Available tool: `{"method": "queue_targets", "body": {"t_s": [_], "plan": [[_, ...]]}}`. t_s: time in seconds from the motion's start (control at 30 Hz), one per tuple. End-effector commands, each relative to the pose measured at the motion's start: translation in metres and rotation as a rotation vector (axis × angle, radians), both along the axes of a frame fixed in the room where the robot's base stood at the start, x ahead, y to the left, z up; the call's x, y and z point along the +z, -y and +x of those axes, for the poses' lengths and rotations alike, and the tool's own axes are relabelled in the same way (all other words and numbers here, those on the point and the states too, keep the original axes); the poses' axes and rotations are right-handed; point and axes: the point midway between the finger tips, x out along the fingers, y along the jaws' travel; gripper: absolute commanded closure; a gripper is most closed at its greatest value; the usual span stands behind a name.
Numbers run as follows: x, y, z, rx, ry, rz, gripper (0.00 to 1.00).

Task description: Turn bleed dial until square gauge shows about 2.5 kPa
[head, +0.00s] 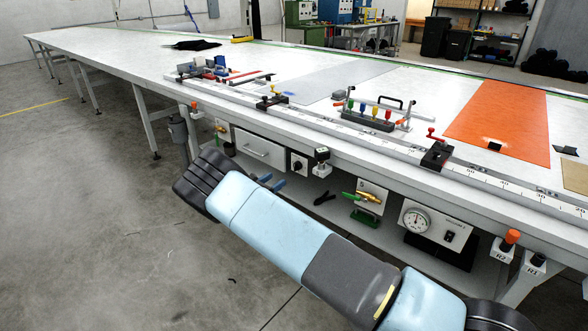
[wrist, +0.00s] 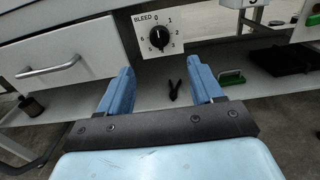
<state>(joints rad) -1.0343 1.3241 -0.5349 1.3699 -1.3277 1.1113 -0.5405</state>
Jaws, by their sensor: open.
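The bleed dial is a black round knob (wrist: 157,38) on a white plate marked "BLEED" with numbers around it. It also shows under the table's front edge in the head view (head: 298,165). Its pointer direction is too small to tell surely. My gripper (wrist: 160,75) is open and empty, its two blue fingers spread below and in front of the dial, not touching it. It also shows in the head view (head: 271,181). A round-faced gauge (head: 417,221) sits on a white panel to the right; its reading is illegible. I cannot tell which gauge is the square one.
A white drawer (wrist: 62,55) is left of the dial. A small dark box (head: 322,154) on a bracket is just right of it. Black pliers (wrist: 174,90) lie on the lower shelf, and a green-handled valve (head: 367,197) is farther right. The long table (head: 240,90) overhangs all this.

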Motion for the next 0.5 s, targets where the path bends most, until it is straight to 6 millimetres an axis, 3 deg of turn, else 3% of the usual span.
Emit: {"method": "queue_targets", "body": {"t_s": [0.5], "plan": [[0.0, 0.05, 0.068, 0.003, 0.001, 0.003, 0.34]]}}
